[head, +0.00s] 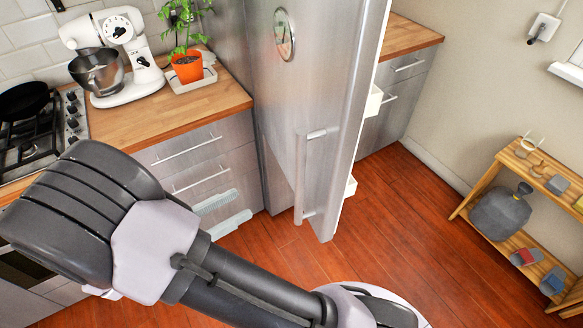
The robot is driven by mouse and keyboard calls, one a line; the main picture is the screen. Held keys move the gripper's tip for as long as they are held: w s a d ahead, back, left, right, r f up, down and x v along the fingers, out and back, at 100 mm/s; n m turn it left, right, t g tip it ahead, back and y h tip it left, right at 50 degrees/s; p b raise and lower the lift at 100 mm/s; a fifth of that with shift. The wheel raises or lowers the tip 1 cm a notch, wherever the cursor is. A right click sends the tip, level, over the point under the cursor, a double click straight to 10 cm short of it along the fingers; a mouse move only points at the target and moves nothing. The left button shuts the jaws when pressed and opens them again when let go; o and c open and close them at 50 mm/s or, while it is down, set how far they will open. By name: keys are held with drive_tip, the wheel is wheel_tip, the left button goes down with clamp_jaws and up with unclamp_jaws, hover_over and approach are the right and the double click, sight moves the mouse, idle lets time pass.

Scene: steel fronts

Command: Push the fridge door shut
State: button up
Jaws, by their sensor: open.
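The steel fridge door (278,95) stands open in the head view, swung out towards me. Its outer face is turned to the left, with a long vertical bar handle (301,178) near its free edge. White door bins (373,101) stick out on its inner side, at the right. The fridge's inside is hidden behind the door. My gripper (242,203) shows as two pale ribbed fingers coming out from behind my arm. They are spread apart and empty, left of the door and its handle, with a visible gap between.
A wooden counter (130,121) with drawers, a white mixer (124,55) and an orange plant pot (187,67) is at the left. A low wooden shelf (478,195) stands at the right. Red wooden floor (405,230) is clear between door and shelf.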

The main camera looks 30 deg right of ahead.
sight(296, 176)
drive_tip(key=d+b, duration=0.1)
drive_tip(key=d, duration=0.4)
drive_tip(key=d+b, duration=0.2)
drive_tip(key=d, duration=0.3)
drive_tip(key=w+d+b, duration=0.1)
drive_tip(key=d+b, duration=0.1)
drive_tip(key=d, duration=0.3)
drive_tip(key=shift+d+f, duration=0.15)
drive_tip(key=shift+d, duration=0.1)
drive_tip(key=shift+w+d+b, duration=0.1)
drive_tip(key=shift+d+b, duration=0.25)
drive_tip(key=shift+d, duration=0.3)
clamp_jaws()
